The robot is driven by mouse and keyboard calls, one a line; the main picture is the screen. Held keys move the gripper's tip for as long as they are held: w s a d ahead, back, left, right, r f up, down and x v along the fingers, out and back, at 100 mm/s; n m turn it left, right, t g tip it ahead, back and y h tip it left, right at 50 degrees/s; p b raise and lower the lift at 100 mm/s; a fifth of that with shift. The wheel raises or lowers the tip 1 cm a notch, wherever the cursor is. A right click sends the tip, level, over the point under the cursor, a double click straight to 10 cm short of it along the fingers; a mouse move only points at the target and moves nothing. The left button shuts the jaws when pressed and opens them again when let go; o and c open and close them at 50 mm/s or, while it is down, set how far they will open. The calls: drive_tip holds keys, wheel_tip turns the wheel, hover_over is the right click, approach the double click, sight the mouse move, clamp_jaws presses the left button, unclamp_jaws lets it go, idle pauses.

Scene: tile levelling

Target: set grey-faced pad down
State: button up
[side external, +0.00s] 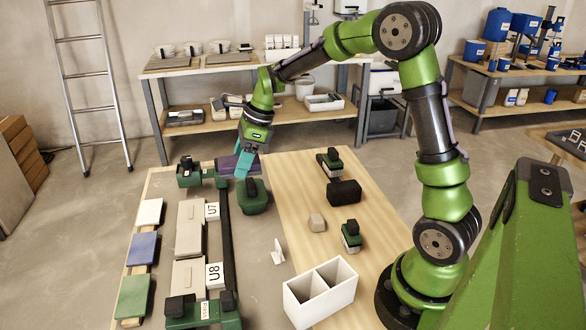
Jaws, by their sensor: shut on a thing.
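My gripper (243,166), with teal fingers, points down over the back end of the tile frame. It is shut on a dark green block (254,197), which appears to be the pad, at its fingertips. The pad's face is turned away, so I cannot see its grey, nor tell whether it touches the surface below.
White (149,212), blue (142,248) and green (133,296) tiles lie at the left. The wooden board holds green-and-black blocks (351,236), a black block (344,192) and a small beige block (317,222). A white two-compartment bin (320,291) stands in front.

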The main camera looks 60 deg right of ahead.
hover_over(255, 234)
wheel_tip(255, 234, down, 3)
drive_tip(key=f, duration=0.4)
drive_tip(key=s+d+f, duration=0.1)
drive_tip(key=f, duration=0.1)
drive_tip(key=shift+s+f, duration=0.1)
drive_tip(key=shift+f, duration=2.45)
drive_tip(key=shift+f, duration=0.15)
drive_tip(key=o, duration=1.1)
